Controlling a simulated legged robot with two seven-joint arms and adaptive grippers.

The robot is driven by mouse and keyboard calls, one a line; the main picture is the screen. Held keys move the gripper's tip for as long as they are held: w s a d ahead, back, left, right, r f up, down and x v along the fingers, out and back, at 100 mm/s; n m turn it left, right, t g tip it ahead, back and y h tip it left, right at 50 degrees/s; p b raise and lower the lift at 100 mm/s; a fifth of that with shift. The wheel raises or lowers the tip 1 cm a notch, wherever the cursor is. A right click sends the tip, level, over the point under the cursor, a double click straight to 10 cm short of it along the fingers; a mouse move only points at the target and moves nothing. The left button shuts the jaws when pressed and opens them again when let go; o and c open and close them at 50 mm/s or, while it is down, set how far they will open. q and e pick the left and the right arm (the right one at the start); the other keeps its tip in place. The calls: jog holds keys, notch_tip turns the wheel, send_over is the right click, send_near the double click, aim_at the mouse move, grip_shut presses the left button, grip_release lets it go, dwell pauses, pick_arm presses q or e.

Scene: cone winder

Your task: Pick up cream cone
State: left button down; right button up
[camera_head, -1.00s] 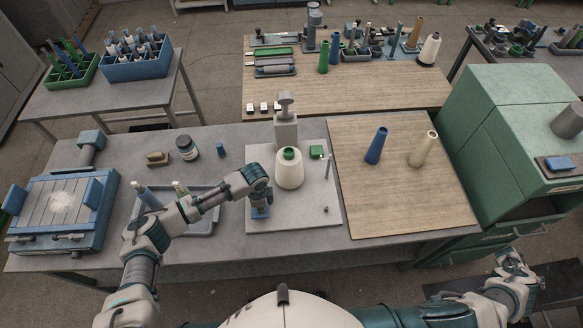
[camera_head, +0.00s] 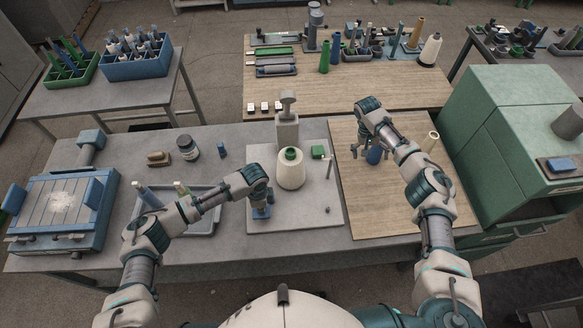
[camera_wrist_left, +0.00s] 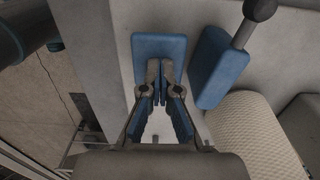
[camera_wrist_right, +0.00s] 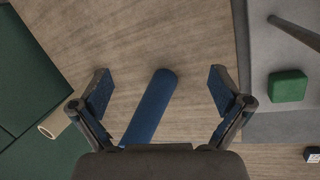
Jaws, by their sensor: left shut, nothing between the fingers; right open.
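A cream, tapered cone (camera_head: 432,141) stands on the wooden board at the right, partly hidden behind my right arm. Its end also shows at the left edge of the right wrist view (camera_wrist_right: 52,124). A blue cone (camera_head: 374,156) stands left of it. My right gripper (camera_head: 369,150) is open over the blue cone, which shows between its spread fingers (camera_wrist_right: 160,92); I cannot tell whether they touch it. A cream wound yarn package (camera_head: 291,172) with a green top stands on the grey plate. My left gripper (camera_head: 261,211) is shut and empty at the plate's left, by blue parts (camera_wrist_left: 160,48).
The grey plate (camera_head: 310,215) also carries a green block (camera_head: 318,152) and a thin upright rod (camera_head: 328,168). A green cabinet (camera_head: 500,150) bounds the board on the right. The board's front (camera_head: 385,215) is clear.

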jog(key=w+a+r, duration=0.1)
jog(key=a+r, duration=0.1)
jog(key=a, duration=0.3)
jog(key=w+a+r+t+y, duration=0.1)
jog(key=a+r, duration=0.1)
jog(key=a, duration=0.3)
jog(key=w+a+r, duration=0.1)
jog(key=a+r, duration=0.2)
jog(key=a, duration=0.3)
jog(key=t+y, duration=0.1)
jog(key=y, duration=0.1)
send_near(291, 151)
jog(key=shift+s+a, duration=0.25)
jog(key=shift+a, duration=0.15)
notch_tip(291, 151, down, 5)
jog(key=shift+f, duration=0.1)
notch_tip(291, 151, down, 6)
jog(key=shift+w+d+f, duration=0.15)
jog(key=shift+f, duration=0.05)
jog(key=c, duration=1)
